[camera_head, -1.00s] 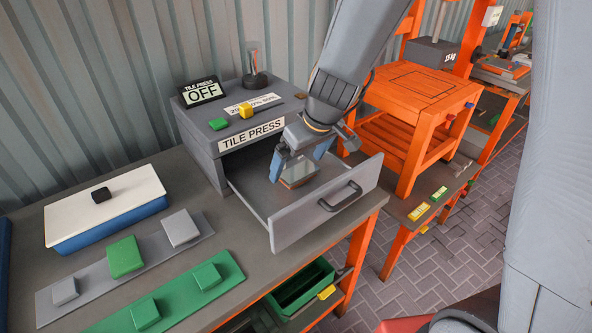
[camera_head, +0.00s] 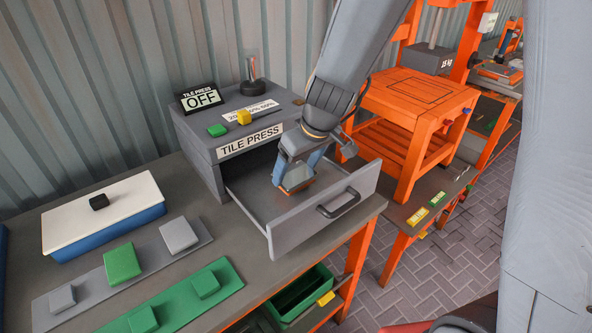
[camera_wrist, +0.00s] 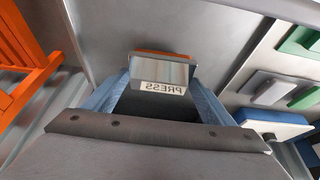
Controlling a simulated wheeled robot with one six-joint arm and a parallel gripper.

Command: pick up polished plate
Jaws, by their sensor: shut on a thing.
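The polished plate (camera_head: 298,179) is a small shiny slab with an orange-brown edge. It is between the blue-grey fingers of my gripper (camera_head: 296,176), inside the open drawer (camera_head: 318,217) of the tile press (camera_head: 238,140). In the wrist view the plate (camera_wrist: 160,72) shows a mirrored "PRESS" on its face, with an orange strip along its top, and my gripper (camera_wrist: 160,80) is shut on it from both sides. Whether the plate's underside touches the drawer floor is hard to tell.
The drawer's front wall and handle (camera_head: 338,203) stand close in front of my gripper. An orange rack (camera_head: 415,110) stands to the right. A white-topped blue box (camera_head: 105,212) and grey and green blocks lie on the bench at left. A green bin (camera_head: 300,292) sits below.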

